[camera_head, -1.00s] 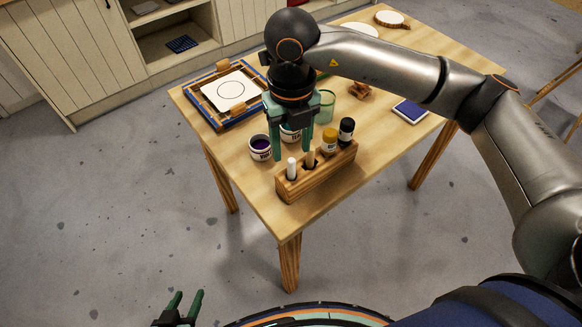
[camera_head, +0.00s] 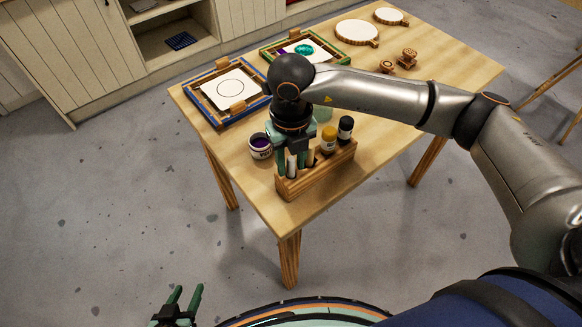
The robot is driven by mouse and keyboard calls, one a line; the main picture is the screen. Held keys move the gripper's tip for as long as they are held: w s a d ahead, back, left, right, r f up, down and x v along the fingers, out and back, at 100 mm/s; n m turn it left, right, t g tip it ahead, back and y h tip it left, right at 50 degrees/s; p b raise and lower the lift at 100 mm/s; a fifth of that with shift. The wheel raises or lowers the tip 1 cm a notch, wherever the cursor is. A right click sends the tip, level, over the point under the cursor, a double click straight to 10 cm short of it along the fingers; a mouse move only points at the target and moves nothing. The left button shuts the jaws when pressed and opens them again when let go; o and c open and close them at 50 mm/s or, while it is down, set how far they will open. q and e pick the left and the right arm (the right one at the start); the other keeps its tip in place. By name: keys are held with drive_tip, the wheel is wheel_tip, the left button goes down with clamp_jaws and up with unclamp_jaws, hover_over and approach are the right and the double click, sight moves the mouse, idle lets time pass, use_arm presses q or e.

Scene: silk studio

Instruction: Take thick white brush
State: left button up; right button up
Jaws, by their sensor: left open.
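The thick white brush (camera_head: 292,166) stands upright in the left end of the wooden holder (camera_head: 318,177), near the table's front corner. My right gripper (camera_head: 292,168) points down over it, with one finger on each side of the white handle. Whether the fingers press on the handle cannot be told. The brush's lower end is hidden in the holder. My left gripper (camera_head: 184,297) is open and empty at the bottom left, above the floor and away from the table.
The holder also carries a tan handle (camera_head: 311,157), a yellow-capped bottle (camera_head: 328,139) and a black-capped bottle (camera_head: 345,130). A purple paint jar (camera_head: 261,146) stands just left. Two framed screens (camera_head: 214,118) (camera_head: 275,46), round boards (camera_head: 358,32) and wooden stamps (camera_head: 407,58) lie farther back.

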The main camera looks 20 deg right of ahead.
sight(291, 158)
clamp_jaws()
drive_tip(key=shift+r, duration=0.15)
drive_tip(key=shift+r, duration=0.25)
wheel_tip(291, 158, up, 2)
drive_tip(key=shift+r, duration=0.1)
drive_tip(key=s+d+r+b, duration=0.1)
drive_tip(key=s+d+r, duration=0.4)
drive_tip(key=s+r, duration=0.5)
drive_tip(key=s, duration=0.3)
drive_tip(key=shift+d, duration=0.15)
